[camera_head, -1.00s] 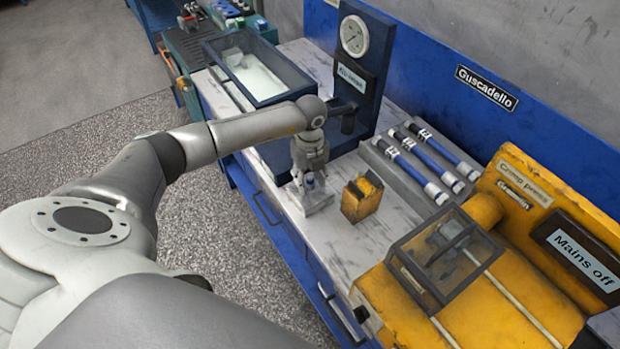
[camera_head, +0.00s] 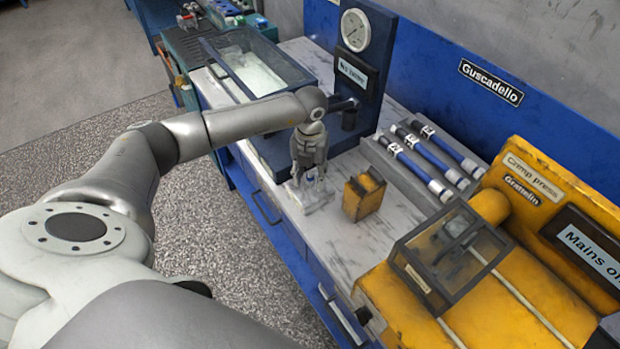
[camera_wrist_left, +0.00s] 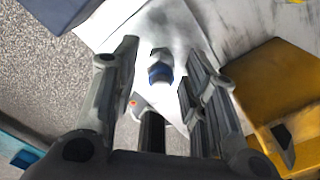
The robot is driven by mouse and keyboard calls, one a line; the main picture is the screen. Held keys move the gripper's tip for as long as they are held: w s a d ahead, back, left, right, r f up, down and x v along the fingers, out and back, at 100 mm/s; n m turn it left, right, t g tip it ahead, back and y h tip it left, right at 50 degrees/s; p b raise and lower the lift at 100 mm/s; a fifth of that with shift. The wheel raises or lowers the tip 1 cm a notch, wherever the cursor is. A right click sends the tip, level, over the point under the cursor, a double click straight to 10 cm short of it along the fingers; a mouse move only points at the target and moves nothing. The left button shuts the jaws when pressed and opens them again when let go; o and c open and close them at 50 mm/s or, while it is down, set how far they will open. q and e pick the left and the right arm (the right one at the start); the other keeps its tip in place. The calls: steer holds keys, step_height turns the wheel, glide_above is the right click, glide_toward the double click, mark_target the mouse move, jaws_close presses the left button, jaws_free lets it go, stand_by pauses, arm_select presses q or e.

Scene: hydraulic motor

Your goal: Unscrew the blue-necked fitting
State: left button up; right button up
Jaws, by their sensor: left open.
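The blue-necked fitting (camera_wrist_left: 160,72) stands between the open fingers of my left gripper (camera_wrist_left: 158,95) in the left wrist view. It has a grey hexagonal top and a blue band, and sits on a pale base block (camera_head: 309,197). In the head view my left gripper (camera_head: 309,172) points down right over the fitting and hides most of it. The fingers are spread, with a visible gap on both sides of the fitting in the wrist view. My right gripper is not in view.
A small yellow block (camera_head: 363,196) stands close to the right of the base. A gauge stand (camera_head: 362,62) rises behind my arm, beside a clear-walled tray (camera_head: 262,80). The yellow crimp press (camera_head: 520,290) fills the right.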

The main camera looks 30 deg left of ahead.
arm_select(q)
steer(key=shift+m+b, duration=0.4)
steer(key=shift+m, duration=1.1)
jaws_close()
steer(key=n+p, duration=0.1)
steer(key=n, duration=0.2)
steer(key=shift+r, duration=0.15)
steer(key=shift+n+p, duration=0.3)
steer(key=shift+n, duration=1.1)
